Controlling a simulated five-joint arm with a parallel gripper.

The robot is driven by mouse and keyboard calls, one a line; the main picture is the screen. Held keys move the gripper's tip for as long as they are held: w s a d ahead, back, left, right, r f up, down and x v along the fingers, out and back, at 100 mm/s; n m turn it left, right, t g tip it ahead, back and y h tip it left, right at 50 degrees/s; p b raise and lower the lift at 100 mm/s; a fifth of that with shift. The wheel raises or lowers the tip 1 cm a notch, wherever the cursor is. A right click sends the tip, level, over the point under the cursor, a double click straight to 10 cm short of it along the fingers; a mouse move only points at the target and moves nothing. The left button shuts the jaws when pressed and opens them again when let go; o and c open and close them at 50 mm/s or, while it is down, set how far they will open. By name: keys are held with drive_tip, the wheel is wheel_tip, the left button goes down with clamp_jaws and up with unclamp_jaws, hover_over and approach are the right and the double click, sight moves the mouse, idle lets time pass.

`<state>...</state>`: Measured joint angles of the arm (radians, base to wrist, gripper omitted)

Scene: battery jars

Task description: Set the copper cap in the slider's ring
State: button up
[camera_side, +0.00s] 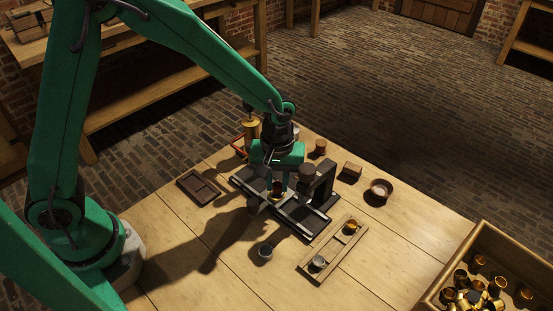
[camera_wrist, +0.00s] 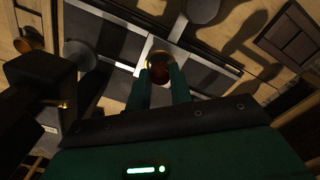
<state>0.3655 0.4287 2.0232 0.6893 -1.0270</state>
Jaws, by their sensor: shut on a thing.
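My gripper (camera_side: 278,191) is over the middle of the dark slider rail (camera_side: 312,222), pointing down. In the wrist view my gripper's fingertips (camera_wrist: 159,76) are shut on the copper cap (camera_wrist: 160,72), a small dark reddish round piece. A brass-coloured rim (camera_wrist: 160,54) shows around its far side, over a pale metal part (camera_wrist: 144,51) of the slider. The cap is a small brown spot in the side view (camera_side: 277,188). The fingers and cap hide much of the ring, and I cannot tell whether the cap is inside it or just above.
A dark upright post (camera_side: 325,180) stands close right of my gripper. A wooden tray (camera_side: 335,248) with a brass and a grey cap lies in front. A grey cup (camera_side: 265,252), a dark flat tray (camera_side: 198,187), a round bowl (camera_side: 381,188) and a crate (camera_side: 448,272) of brass cups are around.

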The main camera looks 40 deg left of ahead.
drive_tip(key=shift+f, duration=0.45)
drive_tip(key=o, duration=0.7)
drive_tip(key=shift+c, duration=0.2)
drive_tip(key=shift+r, duration=0.15)
wheel_tip(320, 180, up, 11)
idle(1.3)
idle(0.4)
drive_tip(key=s+a+r+m+t, duration=0.5)
drive_tip(key=s+a+r, duration=0.5)
drive_tip(key=s+a, duration=0.4)
drive_tip(key=s+m, duration=0.1)
drive_tip(key=m, duration=0.1)
drive_tip(key=shift+s+a+r+m+t, duration=0.15)
drive_tip(key=shift+s+a+m+t, duration=0.1)
drive_tip(key=shift+s+m+t, duration=0.05)
